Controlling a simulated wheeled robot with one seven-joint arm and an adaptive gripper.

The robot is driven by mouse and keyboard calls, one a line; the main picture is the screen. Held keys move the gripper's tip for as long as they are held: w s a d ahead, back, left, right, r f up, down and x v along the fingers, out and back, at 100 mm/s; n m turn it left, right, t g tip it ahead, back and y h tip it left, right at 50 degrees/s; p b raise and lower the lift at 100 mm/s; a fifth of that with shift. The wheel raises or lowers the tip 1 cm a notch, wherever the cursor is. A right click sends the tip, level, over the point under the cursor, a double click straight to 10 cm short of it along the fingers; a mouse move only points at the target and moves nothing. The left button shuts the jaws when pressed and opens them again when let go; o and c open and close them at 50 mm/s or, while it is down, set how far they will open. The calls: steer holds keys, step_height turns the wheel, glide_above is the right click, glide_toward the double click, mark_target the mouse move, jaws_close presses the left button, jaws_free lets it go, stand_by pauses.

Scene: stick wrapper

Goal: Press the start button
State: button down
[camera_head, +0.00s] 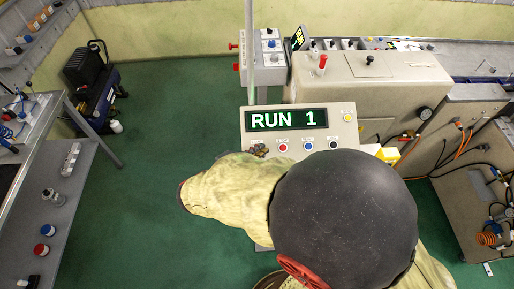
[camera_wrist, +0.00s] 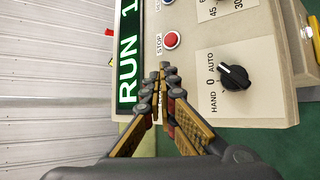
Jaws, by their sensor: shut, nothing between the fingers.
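The control panel (camera_head: 343,116) has a lit green display (camera_head: 287,120) reading "RUN 1". Below it sit a red button (camera_head: 283,147), a blue button (camera_head: 308,146) and a dark button (camera_head: 333,145). In the wrist view, turned sideways, the red button (camera_wrist: 172,41) is marked STOP. No button marked START shows; the fingers cover the panel spot beside STOP. My gripper (camera_wrist: 164,70) is shut and empty, its tips at the panel face between display and knob. Whether they touch it, I cannot tell. In the head view my gripper (camera_head: 259,151) is at the panel's left end.
A black rotary knob (camera_wrist: 234,77) marked HAND 0 AUTO is right of the fingertips in the wrist view. A beige machine (camera_head: 370,85) stands behind. Green floor (camera_head: 165,120) is clear to the left.

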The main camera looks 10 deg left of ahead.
steer(key=r, duration=0.1)
steer(key=s+r+p, duration=0.1)
steer(key=r, duration=0.1)
steer(key=s+r+p, duration=0.1)
steer(key=shift+s+d+r, duration=0.2)
steer(key=shift+d+r, duration=0.05)
steer(key=shift+d, duration=0.05)
stand_by(0.9)
steer(key=s+d+f+m+g+y+b, duration=0.15)
steer(key=s+d+f+m+g, duration=0.3)
steer(key=s+d+g, duration=0.5)
steer(key=s+d+r+m+t+y+b, duration=0.1)
steer(key=d+r+m+y+b, duration=0.1)
steer(key=d+r+m+b, duration=0.2)
steer(key=s+d+r+m+t+y+b, duration=0.2)
steer(key=d+m+b, duration=0.3)
steer(key=d+m, duration=0.3)
steer(key=d+r, duration=0.1)
steer(key=d, duration=0.3)
steer(key=shift+d+r, duration=0.35)
